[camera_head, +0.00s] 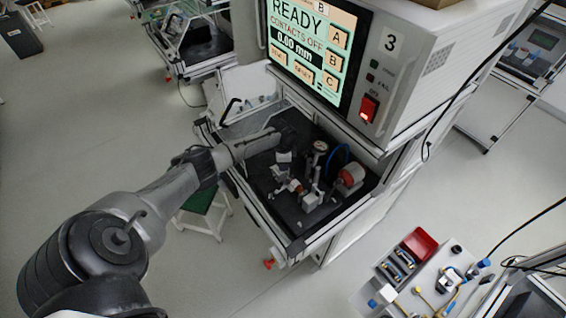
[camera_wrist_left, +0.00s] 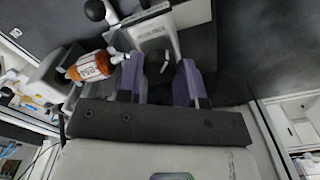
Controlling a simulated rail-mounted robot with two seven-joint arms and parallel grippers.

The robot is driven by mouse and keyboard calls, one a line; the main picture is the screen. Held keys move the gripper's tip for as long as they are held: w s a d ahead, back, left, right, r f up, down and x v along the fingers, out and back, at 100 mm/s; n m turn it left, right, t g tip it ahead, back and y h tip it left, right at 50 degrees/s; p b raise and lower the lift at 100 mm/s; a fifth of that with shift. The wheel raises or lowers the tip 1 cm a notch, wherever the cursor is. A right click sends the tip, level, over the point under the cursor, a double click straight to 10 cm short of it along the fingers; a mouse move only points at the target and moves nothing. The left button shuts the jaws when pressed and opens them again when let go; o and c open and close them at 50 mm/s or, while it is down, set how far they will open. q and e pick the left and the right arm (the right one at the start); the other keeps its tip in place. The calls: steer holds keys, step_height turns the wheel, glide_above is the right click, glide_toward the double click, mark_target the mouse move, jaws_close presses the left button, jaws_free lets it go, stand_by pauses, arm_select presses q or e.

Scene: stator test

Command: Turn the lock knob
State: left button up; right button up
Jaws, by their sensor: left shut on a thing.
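My left gripper (camera_head: 284,141) reaches from the left into the test station under the screen. Most of that part is hidden between the fingers. Just beyond is a grey labelled block (camera_wrist_left: 155,30). A copper-orange stator (camera_wrist_left: 90,67) with a printed label lies to the left of the fingers, apart from them. My right gripper is in neither view.
The station's screen (camera_head: 310,45) reads READY, CONTACTS OFF, 0.00 mm. A round gauge (camera_head: 320,146) and a red cylinder (camera_head: 350,176) stand close to the right of my gripper. A red bin (camera_head: 419,244) is on a bench at lower right. Open floor lies at left.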

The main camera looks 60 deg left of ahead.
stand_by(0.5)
arm_select(q)
steer(key=o, duration=0.9)
steer(key=shift+r, duration=0.15)
steer(key=shift+r, duration=6.8)
